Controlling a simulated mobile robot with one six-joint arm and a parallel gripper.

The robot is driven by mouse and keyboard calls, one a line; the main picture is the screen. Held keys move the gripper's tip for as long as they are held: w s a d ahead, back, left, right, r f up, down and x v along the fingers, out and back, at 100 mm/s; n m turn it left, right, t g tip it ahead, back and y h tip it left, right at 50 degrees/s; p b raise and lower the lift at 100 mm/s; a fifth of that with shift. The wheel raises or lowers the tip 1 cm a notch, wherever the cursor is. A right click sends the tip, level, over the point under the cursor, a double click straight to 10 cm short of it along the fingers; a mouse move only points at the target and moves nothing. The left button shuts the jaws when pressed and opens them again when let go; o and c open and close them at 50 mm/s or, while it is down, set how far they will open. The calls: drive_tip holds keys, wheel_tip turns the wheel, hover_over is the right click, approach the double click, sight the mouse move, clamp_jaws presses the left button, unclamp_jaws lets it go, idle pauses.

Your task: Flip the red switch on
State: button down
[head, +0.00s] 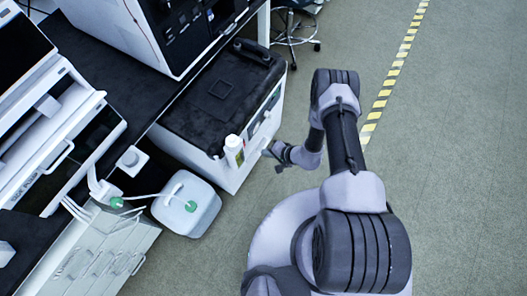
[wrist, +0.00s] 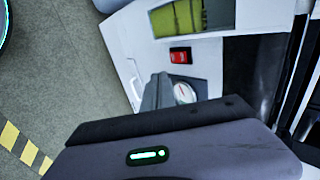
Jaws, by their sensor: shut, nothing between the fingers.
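The red switch (wrist: 180,56) is a small red rocker in a dark frame on the white front panel (wrist: 215,60) of a box-shaped unit. In the wrist view my gripper (wrist: 158,78) is shut and empty, with its tips just below and left of the switch. The tips look apart from the switch, but the depth gap is hard to judge. In the head view my gripper (head: 267,153) is beside the front of the white, black-topped unit (head: 232,178). The switch is too small to make out there.
A white bottle (head: 234,151) stands at the unit's front edge. A white jug (head: 187,212) with tubing stands to the left. Open floor (head: 450,170) lies to the right.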

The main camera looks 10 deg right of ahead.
drive_tip(key=w+a+f+b, duration=0.4)
drive_tip(key=w+a+f, duration=0.1)
drive_tip(key=a, duration=0.1)
drive_tip(key=shift+w+a+f, duration=0.15)
drive_tip(key=shift+a+f, duration=0.1)
drive_tip(key=shift+a, duration=0.15)
drive_tip(key=shift+w+a, duration=0.1)
drive_tip(key=shift+a, duration=0.05)
